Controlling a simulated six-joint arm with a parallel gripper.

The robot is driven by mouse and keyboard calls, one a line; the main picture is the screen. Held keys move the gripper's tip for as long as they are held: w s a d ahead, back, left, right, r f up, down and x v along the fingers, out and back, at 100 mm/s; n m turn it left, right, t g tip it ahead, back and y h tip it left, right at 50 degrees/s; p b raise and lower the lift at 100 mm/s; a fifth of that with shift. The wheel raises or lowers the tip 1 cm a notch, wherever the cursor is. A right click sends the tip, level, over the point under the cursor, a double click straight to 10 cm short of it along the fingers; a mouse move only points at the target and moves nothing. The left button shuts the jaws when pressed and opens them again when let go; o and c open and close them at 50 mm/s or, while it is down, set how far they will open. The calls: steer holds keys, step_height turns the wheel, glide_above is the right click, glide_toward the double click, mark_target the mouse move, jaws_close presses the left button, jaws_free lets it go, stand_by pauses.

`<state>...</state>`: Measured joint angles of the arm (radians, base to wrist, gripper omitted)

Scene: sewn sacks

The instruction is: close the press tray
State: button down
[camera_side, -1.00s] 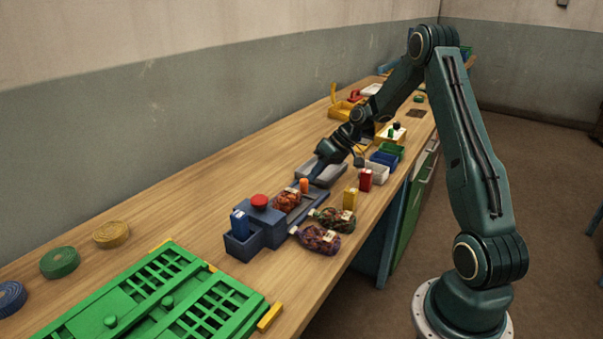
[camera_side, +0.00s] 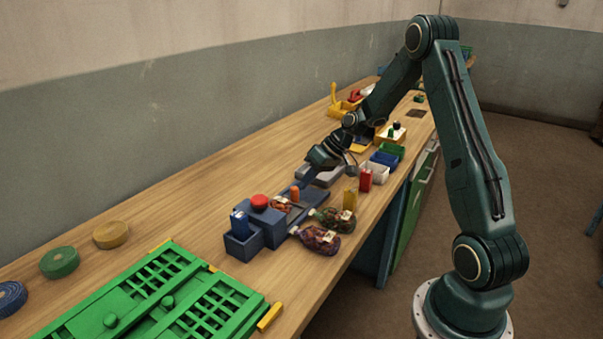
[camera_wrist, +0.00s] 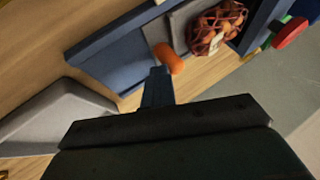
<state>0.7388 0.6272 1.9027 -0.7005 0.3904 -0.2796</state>
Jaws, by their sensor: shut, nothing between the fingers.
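The blue press (camera_side: 271,229) stands on the bench with a red knob (camera_side: 260,201) on top. Its grey tray (camera_wrist: 185,23) carries a net sack of orange contents (camera_side: 280,205), partly hidden by the press in the side view. An orange handle peg (camera_side: 295,192) stands at the tray's outer end and shows in the wrist view (camera_wrist: 169,58). My gripper (camera_side: 301,186) is shut and empty, its tips (camera_wrist: 159,72) right against or very near the peg on the side away from the press. Exact contact cannot be told.
Two dark net sacks (camera_side: 318,239) lie in front of the press. A grey tray-like block (camera_side: 321,176) lies behind my gripper. A green rack (camera_side: 150,300) fills the near bench.

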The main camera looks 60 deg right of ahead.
steer(key=d, duration=0.2)
steer(key=s+d, duration=0.1)
steer(key=d, duration=0.1)
steer(key=shift+r, duration=0.2)
steer(key=v, duration=0.9)
steer(key=shift+s+r, duration=0.2)
steer(key=shift+r, duration=0.05)
steer(key=s+a+r+n+g+h, duration=0.1)
steer(key=s+a+r, duration=0.1)
steer(key=a+r, duration=0.5)
steer(key=s+a+r+h, duration=0.2)
steer(key=a+r, duration=0.1)
steer(key=a, duration=0.7)
steer(key=s+a, duration=0.4)
steer(key=s, duration=0.4)
steer(key=s+a+r+h, duration=0.1)
steer(key=s+a, duration=0.4)
steer(key=s, duration=0.3)
steer(key=shift+s+t+h, duration=0.3)
steer(key=shift+s+t, duration=0.1)
